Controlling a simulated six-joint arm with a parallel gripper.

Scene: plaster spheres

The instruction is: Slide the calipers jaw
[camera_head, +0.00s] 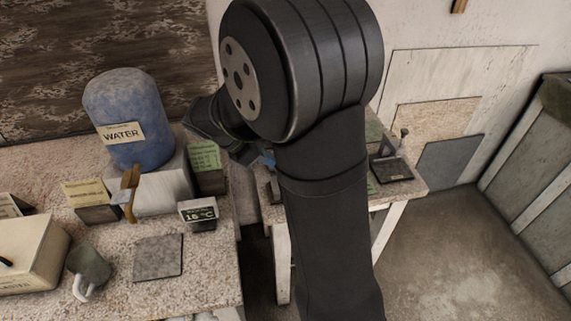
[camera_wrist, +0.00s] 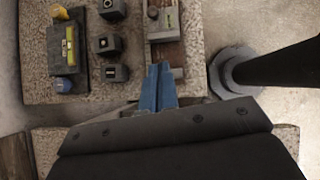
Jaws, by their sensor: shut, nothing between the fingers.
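My gripper's blue fingers (camera_wrist: 157,86) are together, with nothing between them, in the wrist view. They point at the near end of a brown and grey block (camera_wrist: 168,50) with small pale parts on it. I cannot tell whether these parts are the calipers; no calipers can be made out clearly in either view. In the head view my arm hides most of the gripper, and only a bit of blue (camera_head: 267,158) shows beside the arm.
Left of the fingers are several small dark cubes (camera_wrist: 110,45) and a dark tray (camera_wrist: 56,32) with yellow and blue items. In the head view, a blue water container (camera_head: 124,105), temperature display (camera_head: 198,213) and mug (camera_head: 88,268) stand on the left table.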

